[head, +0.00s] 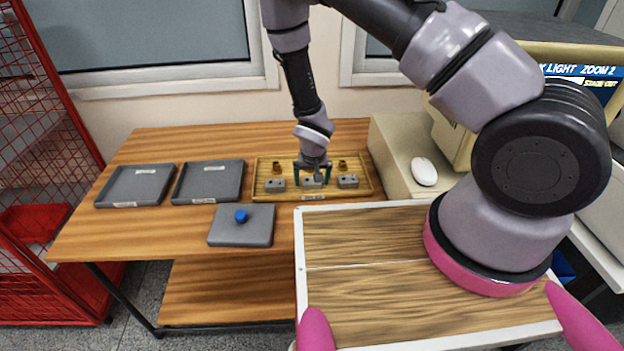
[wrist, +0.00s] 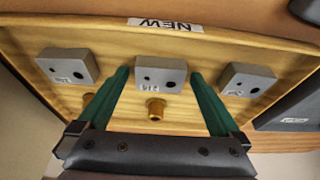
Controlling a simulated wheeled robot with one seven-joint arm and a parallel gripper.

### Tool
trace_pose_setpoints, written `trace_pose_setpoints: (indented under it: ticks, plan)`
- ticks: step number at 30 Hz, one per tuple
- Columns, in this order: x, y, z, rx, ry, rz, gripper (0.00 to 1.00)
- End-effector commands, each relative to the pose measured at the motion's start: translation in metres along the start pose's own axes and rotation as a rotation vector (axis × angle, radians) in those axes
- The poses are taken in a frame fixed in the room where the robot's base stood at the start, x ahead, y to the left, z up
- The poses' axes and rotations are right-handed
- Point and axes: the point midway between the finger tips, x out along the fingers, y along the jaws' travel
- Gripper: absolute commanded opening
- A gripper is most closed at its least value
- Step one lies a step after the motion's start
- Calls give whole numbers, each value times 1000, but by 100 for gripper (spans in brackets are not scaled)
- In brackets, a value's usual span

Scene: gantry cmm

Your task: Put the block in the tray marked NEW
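A wooden tray (head: 262,191) on the table carries a label reading NEW in the wrist view (wrist: 165,24). Three grey blocks with holes sit in it: a left one (head: 275,185), a middle one (head: 311,183) and a right one (head: 348,181). The wrist view shows the middle block (wrist: 160,75) with small marks, too blurred to read surely. My gripper (head: 312,170) is over the tray, fingers open on either side of the middle block. In the wrist view (wrist: 160,75) a gap shows between each finger and the block.
Two empty dark grey trays (head: 133,186) (head: 208,182) with unreadable labels lie to the left. A grey plate with a blue knob (head: 241,216) lies in front. A beige machine with a white mouse (head: 424,171) stands right.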

Motion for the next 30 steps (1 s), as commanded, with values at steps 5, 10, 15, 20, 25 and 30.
trace_pose_setpoints:
  ticks: [5,10,15,20,25,30]
  plan:
    - [-4,0,-1,0,1,-1,100]
    - [-28,-1,-2,0,2,-3,100]
    - [-64,-1,-2,2,2,-3,100]
    - [-95,-1,-2,0,2,-3,100]
    - [-115,-1,-2,0,2,-2,100]
    - [-122,0,-1,1,0,0,100]
